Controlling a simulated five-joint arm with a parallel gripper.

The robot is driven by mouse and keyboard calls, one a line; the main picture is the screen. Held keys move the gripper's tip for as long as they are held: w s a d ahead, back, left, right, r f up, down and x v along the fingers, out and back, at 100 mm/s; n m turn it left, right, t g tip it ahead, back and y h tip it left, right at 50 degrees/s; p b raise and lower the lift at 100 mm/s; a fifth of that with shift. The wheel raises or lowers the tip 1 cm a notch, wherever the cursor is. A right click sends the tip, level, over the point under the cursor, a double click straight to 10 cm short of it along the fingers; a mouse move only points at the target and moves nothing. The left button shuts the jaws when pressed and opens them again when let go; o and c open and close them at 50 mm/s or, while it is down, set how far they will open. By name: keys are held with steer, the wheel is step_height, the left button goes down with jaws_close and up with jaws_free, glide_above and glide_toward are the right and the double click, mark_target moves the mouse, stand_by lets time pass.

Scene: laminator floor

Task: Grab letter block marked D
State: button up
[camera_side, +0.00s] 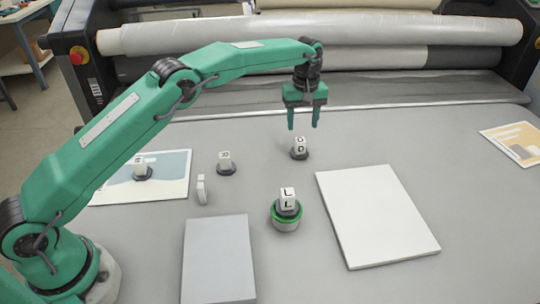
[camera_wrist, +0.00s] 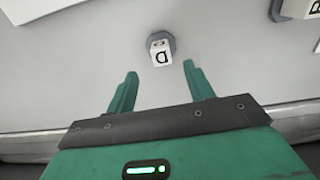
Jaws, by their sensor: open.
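A white letter block marked D (camera_wrist: 160,52) sits on a dark round base in the wrist view, just beyond my fingertips and roughly centred between them. In the side view this appears to be the white block (camera_side: 299,145) on a dark base under my gripper. My gripper (camera_side: 303,127) is open and empty, above the block and apart from it. Both fingers also show in the wrist view (camera_wrist: 159,70).
Another lettered block (camera_side: 225,158) stands to the left, with one (camera_side: 140,164) on a printed sheet. A block marked L (camera_side: 287,196) sits on a green-rimmed base. A white panel (camera_side: 378,220), a grey slab (camera_side: 218,262) and a small upright white piece (camera_side: 201,190) are nearby. Rollers (camera_side: 310,36) line the back.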

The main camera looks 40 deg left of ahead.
mark_target(301, 140)
steer(key=shift+f, duration=1.3)
steer(key=shift+a+f, duration=0.15)
steer(key=shift+f, duration=2.45)
steer(key=shift+r, duration=0.1)
jaws_close()
